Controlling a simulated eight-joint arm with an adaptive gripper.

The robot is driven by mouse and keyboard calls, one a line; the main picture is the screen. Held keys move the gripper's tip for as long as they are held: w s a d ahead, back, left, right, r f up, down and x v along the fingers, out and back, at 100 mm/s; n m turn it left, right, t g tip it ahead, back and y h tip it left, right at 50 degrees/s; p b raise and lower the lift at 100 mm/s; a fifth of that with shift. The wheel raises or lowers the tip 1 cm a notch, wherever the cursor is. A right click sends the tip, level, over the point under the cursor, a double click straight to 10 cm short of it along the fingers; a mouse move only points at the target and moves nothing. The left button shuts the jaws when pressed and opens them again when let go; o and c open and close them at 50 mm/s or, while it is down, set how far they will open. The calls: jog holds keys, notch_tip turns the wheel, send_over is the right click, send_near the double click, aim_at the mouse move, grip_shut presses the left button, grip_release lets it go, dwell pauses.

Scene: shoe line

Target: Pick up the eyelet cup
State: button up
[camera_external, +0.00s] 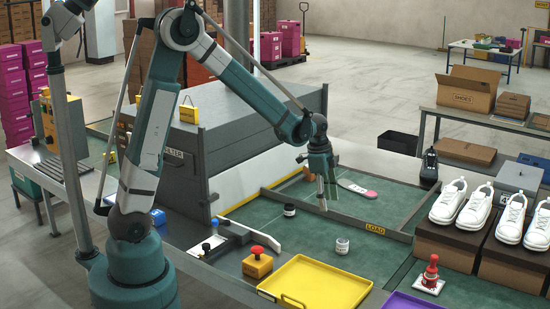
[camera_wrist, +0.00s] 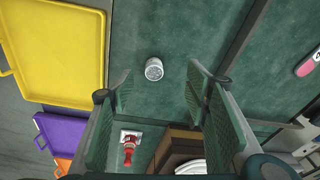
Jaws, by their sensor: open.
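A small grey-white cup with a speckled grey top, which looks like the eyelet cup (camera_external: 342,246), stands upright on the green work surface behind the yellow tray. In the wrist view the cup (camera_wrist: 154,69) lies at upper centre, just beyond the gap between the fingers and apart from them. My gripper (camera_external: 324,202) points down over the green surface, behind and slightly left of the cup. In the wrist view my gripper (camera_wrist: 160,76) has its two fingers spread, with nothing between them.
A dark cup (camera_external: 289,210) stands to the left. A low rail marked LOAD (camera_external: 375,229) crosses the surface. White shoes (camera_external: 474,205) stand on boxes at right.

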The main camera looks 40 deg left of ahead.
aim_at(342, 241)
jog(key=d+f+m, duration=0.1)
jog(key=d+f, duration=0.1)
jog(key=f, duration=0.1)
jog(key=w+d+f+m+b, duration=0.1)
jog(key=d+f, duration=0.1)
jog(key=f, duration=0.2)
jog(key=d+f+g+b, duration=0.1)
jog(key=d+f, duration=0.1)
jog(key=f, duration=0.1)
jog(key=shift+w+d+f+m, duration=0.15)
jog(key=shift+w+f+m, duration=0.1)
jog(key=shift+w+m, duration=0.15)
jog(key=shift+f, duration=0.1)
jog(key=shift+d+f, duration=0.15)
jog(key=shift+f, duration=1)
jog(key=shift+f, duration=0.1)
jog(key=shift+s+d+f+b, duration=0.15)
jog(key=shift+f+b, duration=0.15)
jog(key=shift+f, duration=0.55)
jog(key=shift+d+f+b, duration=0.2)
jog(key=shift+f+b, duration=0.05)
jog(key=shift+f, duration=0.55)
jog(key=shift+s+d+f+b, duration=0.15)
jog(key=shift+f+b, duration=0.15)
jog(key=shift+f, duration=0.55)
jog(key=shift+w, duration=0.1)
jog(key=shift+c, duration=0.5)
jog(key=c, duration=0.9)
